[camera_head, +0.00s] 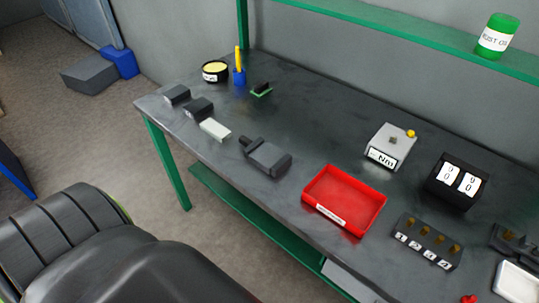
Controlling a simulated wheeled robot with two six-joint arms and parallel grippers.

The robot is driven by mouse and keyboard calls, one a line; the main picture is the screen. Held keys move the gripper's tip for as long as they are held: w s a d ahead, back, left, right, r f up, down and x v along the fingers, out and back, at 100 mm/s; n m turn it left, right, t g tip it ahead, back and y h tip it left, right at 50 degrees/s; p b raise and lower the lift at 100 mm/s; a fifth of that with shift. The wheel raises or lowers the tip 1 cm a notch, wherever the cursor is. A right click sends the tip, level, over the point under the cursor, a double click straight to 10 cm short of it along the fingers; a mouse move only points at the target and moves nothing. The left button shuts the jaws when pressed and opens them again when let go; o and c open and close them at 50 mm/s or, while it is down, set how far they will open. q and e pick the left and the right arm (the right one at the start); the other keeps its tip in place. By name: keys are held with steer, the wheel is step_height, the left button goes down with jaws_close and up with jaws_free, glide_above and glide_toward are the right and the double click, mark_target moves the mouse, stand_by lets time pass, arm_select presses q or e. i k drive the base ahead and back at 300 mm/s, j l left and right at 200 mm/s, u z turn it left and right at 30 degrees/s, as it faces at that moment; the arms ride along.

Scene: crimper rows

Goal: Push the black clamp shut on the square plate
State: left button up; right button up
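A small green plate (259,94) lies on the dark bench near its back left. A small black part (263,87) stands up on it and looks like the black clamp. It is too small to tell whether it is open or shut. Neither of my grippers can be made out in the head view, and nothing touches the plate or the black part.
A blue cup (239,77) with a yellow stick and a round tin (215,71) stand left of the plate. A dark grey device (266,157), red tray (344,200), Nm box (390,147) and black counter (457,181) stand farther right. A green shelf (400,32) runs above.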

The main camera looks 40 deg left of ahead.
mark_target(251, 146)
steer(key=u, duration=1.3)
steer(key=i+j+z, duration=0.15)
steer(key=j, duration=0.15)
steer(key=i+j+z, duration=0.15)
steer(key=j, duration=0.15)
steer(key=i+j+z, duration=0.15)
steer(key=j, duration=0.15)
steer(key=i+j+z, duration=0.2)
steer(key=j, duration=0.15)
steer(key=j+z, duration=0.15)
steer(key=j, duration=0.2)
